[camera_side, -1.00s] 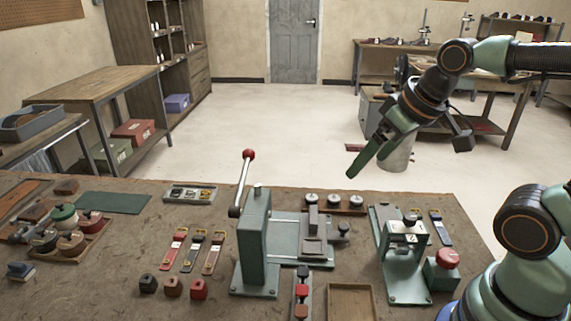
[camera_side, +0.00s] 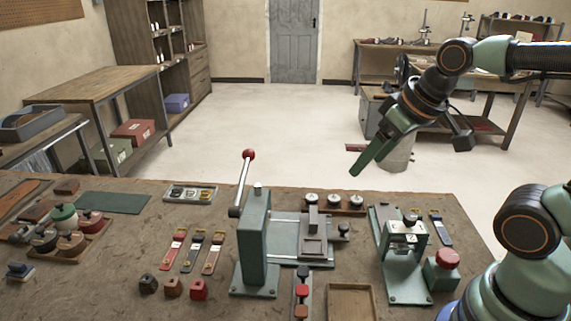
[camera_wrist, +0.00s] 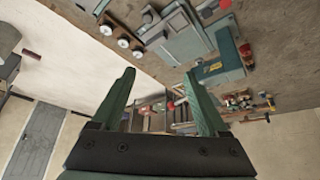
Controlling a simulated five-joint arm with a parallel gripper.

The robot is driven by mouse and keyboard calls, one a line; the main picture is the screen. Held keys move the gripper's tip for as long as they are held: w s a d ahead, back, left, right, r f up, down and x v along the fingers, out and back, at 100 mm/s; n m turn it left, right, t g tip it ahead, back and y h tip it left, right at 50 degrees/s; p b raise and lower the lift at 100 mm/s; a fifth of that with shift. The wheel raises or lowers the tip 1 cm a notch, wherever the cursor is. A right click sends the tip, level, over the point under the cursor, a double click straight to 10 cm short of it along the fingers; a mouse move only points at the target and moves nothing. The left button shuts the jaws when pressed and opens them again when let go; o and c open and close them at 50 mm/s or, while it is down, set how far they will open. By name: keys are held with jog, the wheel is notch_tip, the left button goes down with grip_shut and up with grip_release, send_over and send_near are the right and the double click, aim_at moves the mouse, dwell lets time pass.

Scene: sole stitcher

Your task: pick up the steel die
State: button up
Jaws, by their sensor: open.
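My gripper (camera_side: 366,158) is open and empty, high above the floor beyond the bench's back edge; its two green fingers (camera_wrist: 160,75) stand apart in the wrist view. I cannot tell for certain which piece is the steel die. A dark grey block (camera_side: 303,271) sits at the back of a narrow rack, behind a red one (camera_side: 302,290) and a brown one (camera_side: 301,311). Several silver-topped round pieces (camera_side: 333,200) stand in a wooden holder behind the press; they also show at upper left in the wrist view (camera_wrist: 122,42). My gripper touches none of these.
A tall green lever press (camera_side: 256,240) stands mid-bench. A smaller green press (camera_side: 404,255) and a red button box (camera_side: 444,268) are at right. Small blocks (camera_side: 172,287), straps (camera_side: 192,252) and spools (camera_side: 65,218) lie at left. An empty wooden tray (camera_side: 351,302) is at front.

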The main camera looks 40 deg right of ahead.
jog(key=w+d+n+g, duration=0.2)
jog(key=w+d+n, duration=0.1)
jog(key=w+n, duration=0.1)
jog(key=n+g, duration=0.4)
jog(key=n, duration=1)
send_over(356, 199)
notch_tip(356, 199, down, 12)
jog(key=f, duration=0.6)
jog(key=shift+w+f, duration=0.15)
jog(key=shift+w, duration=0.05)
jog(key=shift+s+f, duration=0.15)
jog(key=shift+f, duration=1.15)
jog(key=shift+s+f, duration=0.15)
jog(key=shift+f, duration=1.15)
grip_shut()
